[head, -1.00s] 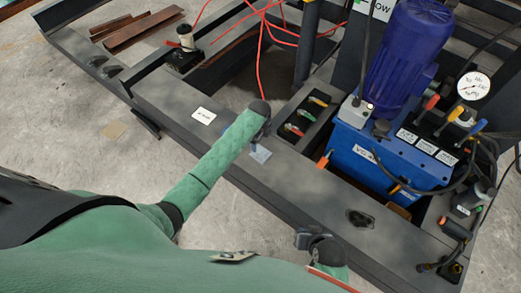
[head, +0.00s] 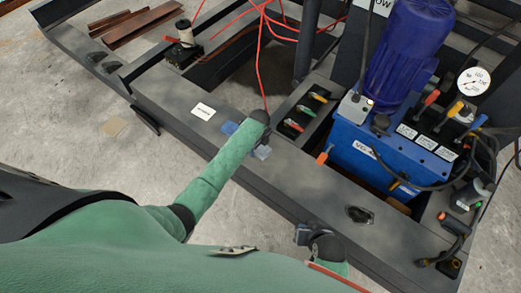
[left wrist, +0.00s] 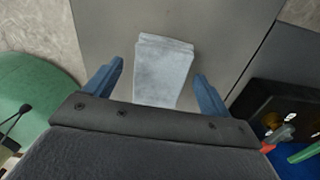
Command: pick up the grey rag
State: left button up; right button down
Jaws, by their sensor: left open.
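The grey rag (head: 263,152) lies on the dark steel beam in the head view, just beside my left gripper (head: 257,138) and partly covered by it. In the left wrist view the rag (left wrist: 163,72) is a pale, folded, flat cloth. My left gripper (left wrist: 158,88) is open and empty there, its blue fingers to either side of the rag. Whether the fingers touch the beam cannot be told. My right gripper (head: 303,235) is low in the head view, over the beam's near side; its fingers are too unclear to read.
A black tray with coloured-handled tools (head: 301,116) and a blue pump unit (head: 350,150) stand to the right. Red cords (head: 262,60) hang behind.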

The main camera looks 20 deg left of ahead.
pick_arm(q)
jog(key=shift+f, duration=0.15)
jog(key=c, duration=1.1)
jog(key=shift+r, duration=0.45)
notch_tip(320, 180, up, 3)
jog(key=shift+w+f, duration=0.1)
jog(key=shift+f, duration=0.05)
jog(key=d+r, duration=0.2)
jog(key=d, duration=0.2)
jog(key=s+d+r, duration=0.1)
jog(key=d+r, duration=0.4)
jog(key=d, duration=0.2)
jog(key=shift+s+d+r, duration=0.2)
jog(key=shift+s+d, duration=0.1)
jog(key=shift+s, duration=0.1)
pick_arm(e)
jog(key=shift+f, duration=0.65)
